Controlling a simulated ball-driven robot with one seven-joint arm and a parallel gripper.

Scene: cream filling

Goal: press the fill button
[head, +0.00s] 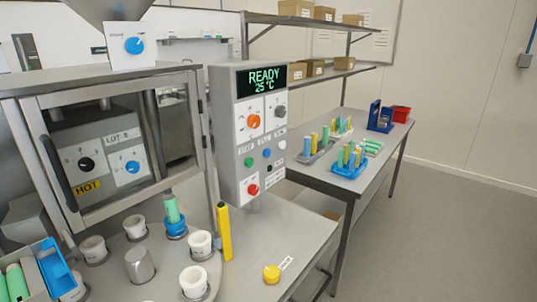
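The grey control panel (235,155) stands right of the glass-doored cabinet. Its display (263,81) reads READY and 25 °C. Below are an orange dial (253,121) and a dark grey dial (280,111). Lower down are a green button (248,162), a blue button (266,153) and a whitish button (282,145). A red knob or button (253,189) sits at the bottom. The small labels above the button row are too blurred to read, so I cannot tell which is the fill button. My gripper is not in view.
A yellow upright stick (224,232) stands below the panel. A yellow knob (271,274) sits on the bench. White cups (200,243) and a blue-ringed green tube (172,210) stand before the cabinet (115,215). A side table (330,180) holds racks. The right floor is clear.

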